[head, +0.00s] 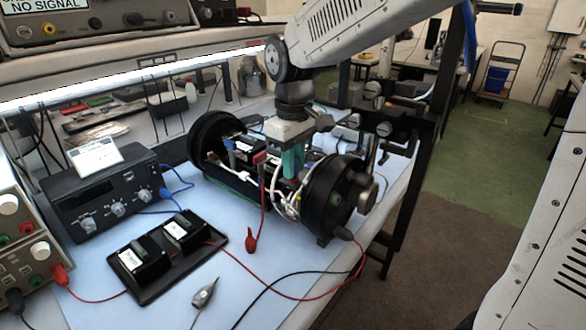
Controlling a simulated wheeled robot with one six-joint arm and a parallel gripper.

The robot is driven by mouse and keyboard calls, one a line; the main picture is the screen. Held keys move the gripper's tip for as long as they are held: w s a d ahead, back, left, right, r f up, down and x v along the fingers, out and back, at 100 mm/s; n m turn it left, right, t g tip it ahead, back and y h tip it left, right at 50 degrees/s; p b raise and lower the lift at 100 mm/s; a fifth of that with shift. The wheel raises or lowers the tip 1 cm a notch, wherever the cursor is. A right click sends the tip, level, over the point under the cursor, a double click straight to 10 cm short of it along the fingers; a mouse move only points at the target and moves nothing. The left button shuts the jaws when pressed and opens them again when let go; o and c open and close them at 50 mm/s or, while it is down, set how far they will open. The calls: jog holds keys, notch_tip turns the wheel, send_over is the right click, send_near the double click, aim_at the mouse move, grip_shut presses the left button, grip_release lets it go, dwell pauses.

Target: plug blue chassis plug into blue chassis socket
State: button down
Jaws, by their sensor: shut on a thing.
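My gripper (291,170) reaches down from above into the open side of the black cylinder chassis (232,187). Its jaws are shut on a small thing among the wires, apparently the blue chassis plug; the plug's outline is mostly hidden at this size. A teal-green part shows at the jaws. The blue chassis socket cannot be made out among the parts inside the chassis. The chassis lies on its side on the blue mat (225,265), with a round black end at each side.
Left of the chassis stand a black instrument box (105,190) with blue leads and a black tray (168,258) holding two modules. A red clip (250,240), a grey probe (205,292) and loose red and black cables lie in front. A dark upright post (425,130) stands right.

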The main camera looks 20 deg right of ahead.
jog(key=shift+r, duration=2.75)
jog(key=w+d+r, duration=0.1)
jog(key=w+d, duration=0.2)
jog(key=d, duration=0.2)
jog(key=shift+w+d+r, duration=0.15)
jog(key=shift+w+d, duration=0.1)
jog(key=shift+w, duration=0.1)
jog(key=shift+f, duration=2.9)
jog(key=shift+f, duration=0.35)
jog(key=c, duration=1.2)
grip_release()
jog(key=shift+r, duration=0.1)
